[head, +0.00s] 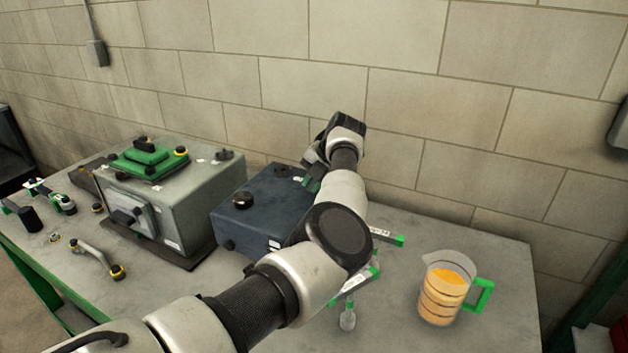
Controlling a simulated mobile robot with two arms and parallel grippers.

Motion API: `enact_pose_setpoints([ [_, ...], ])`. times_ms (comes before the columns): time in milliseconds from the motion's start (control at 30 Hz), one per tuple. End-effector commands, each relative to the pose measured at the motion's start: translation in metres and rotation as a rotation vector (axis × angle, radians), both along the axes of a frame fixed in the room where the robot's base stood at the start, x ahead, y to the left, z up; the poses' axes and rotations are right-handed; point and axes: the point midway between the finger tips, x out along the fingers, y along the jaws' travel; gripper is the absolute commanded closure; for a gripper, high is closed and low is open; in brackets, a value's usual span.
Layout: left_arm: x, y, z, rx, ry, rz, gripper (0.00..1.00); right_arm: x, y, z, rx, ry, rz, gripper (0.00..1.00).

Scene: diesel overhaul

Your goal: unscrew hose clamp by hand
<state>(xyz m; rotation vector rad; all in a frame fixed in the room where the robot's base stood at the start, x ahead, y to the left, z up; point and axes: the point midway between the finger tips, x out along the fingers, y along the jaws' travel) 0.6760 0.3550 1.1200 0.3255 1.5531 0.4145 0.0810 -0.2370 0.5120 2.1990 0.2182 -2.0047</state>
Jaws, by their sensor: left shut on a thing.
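My left arm reaches in from the lower left across the bench. Its gripper (313,180) is at the back right edge of the dark blue box (258,213), pointing down. It is shut on a small part there, which the fingers and my forearm mostly hide. I cannot make out a hose clamp for certain. The blue box has a black knob (242,200) on top at its front left, apart from the gripper. My right gripper is not in view.
A grey metal box (190,205) with a green top piece (148,161) stands left of the blue box. A bent pipe (97,259) lies at the front left of the bench. A jug of orange liquid (441,294) stands at the right. A block wall closes off the back.

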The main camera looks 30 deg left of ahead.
Motion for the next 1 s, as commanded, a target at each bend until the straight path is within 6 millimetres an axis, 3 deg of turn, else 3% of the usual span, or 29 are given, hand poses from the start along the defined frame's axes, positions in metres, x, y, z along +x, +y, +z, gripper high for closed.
enact_pose_setpoints([
  [267,0.001,0.0,0.001,-0.002,-0.003,-0.001,1.0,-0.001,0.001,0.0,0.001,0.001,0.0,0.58],
  [300,0.001,0.0,0.001,-0.001,-0.003,-0.001,0.78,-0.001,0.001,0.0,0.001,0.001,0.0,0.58],
  [333,0.001,0.0,0.001,-0.001,-0.003,-0.001,0.74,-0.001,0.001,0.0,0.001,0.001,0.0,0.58],
  [733,0.001,-0.004,0.008,0.0,-0.004,-0.002,0.73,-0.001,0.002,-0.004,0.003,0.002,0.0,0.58],
  [1000,0.003,-0.028,0.053,0.0,-0.006,-0.003,0.73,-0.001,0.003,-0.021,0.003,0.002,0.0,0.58],
])
